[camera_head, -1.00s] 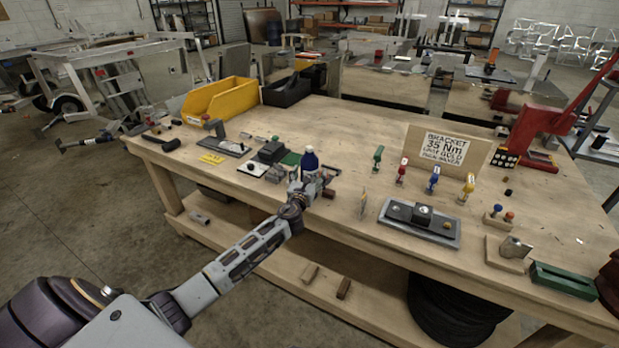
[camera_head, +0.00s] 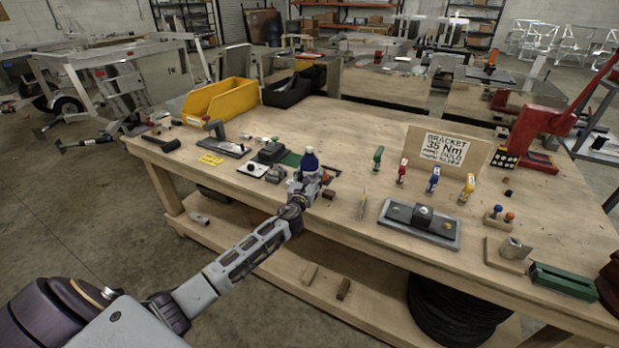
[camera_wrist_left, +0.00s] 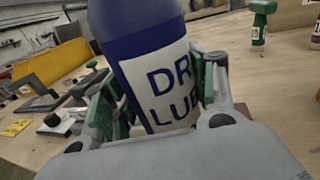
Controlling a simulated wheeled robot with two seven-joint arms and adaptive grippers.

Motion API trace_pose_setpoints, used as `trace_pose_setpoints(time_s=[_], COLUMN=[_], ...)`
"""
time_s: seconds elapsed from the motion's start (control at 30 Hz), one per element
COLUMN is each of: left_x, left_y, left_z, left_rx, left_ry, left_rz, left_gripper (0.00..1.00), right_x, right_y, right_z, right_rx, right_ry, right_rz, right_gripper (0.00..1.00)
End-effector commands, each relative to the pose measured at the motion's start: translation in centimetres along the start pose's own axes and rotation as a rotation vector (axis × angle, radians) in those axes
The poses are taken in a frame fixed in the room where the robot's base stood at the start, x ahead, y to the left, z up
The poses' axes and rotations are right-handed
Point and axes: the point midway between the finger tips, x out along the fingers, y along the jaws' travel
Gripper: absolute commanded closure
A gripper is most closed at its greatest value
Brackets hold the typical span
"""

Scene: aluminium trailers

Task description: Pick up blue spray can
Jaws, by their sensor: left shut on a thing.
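The blue spray can (camera_head: 309,162) stands near the front edge of the workbench, left of its middle. In the left wrist view the can (camera_wrist_left: 150,60) fills the middle, with a white label reading "DR" and "LUB", partly cut off. My left gripper (camera_head: 308,181) is around the lower part of the can, shut on it, with green-padded fingers on both sides in the wrist view (camera_wrist_left: 160,100). The can's base is hidden by the gripper, so I cannot tell whether it touches the bench. My right gripper is not in view.
A yellow bin (camera_head: 222,100) and a black bin (camera_head: 287,91) stand at the back left. A grey fixture plate (camera_head: 420,224) lies near the front edge. The bench's back middle is clear.

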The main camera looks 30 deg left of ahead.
Motion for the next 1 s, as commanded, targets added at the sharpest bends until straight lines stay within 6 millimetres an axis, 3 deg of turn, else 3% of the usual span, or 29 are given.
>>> trace_pose_setpoints(time_s=[0.4, 0.73, 1.0], left_x=[0.1, 0.1, 0.0], left_y=[0.1, 0.0, 0.0], left_z=[3.9, 8.5, 10.1], left_rx=[0.001, 0.001, 0.001], left_ry=[-0.006, -0.006, -0.003], left_rz=[0.000, -0.001, -0.001], left_gripper=[0.79, 0.79, 0.79], right_x=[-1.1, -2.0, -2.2], right_y=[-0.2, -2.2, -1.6], right_z=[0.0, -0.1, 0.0], right_rx=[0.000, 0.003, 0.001], right_ry=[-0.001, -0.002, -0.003], right_rz=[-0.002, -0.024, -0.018], right_gripper=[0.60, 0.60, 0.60])
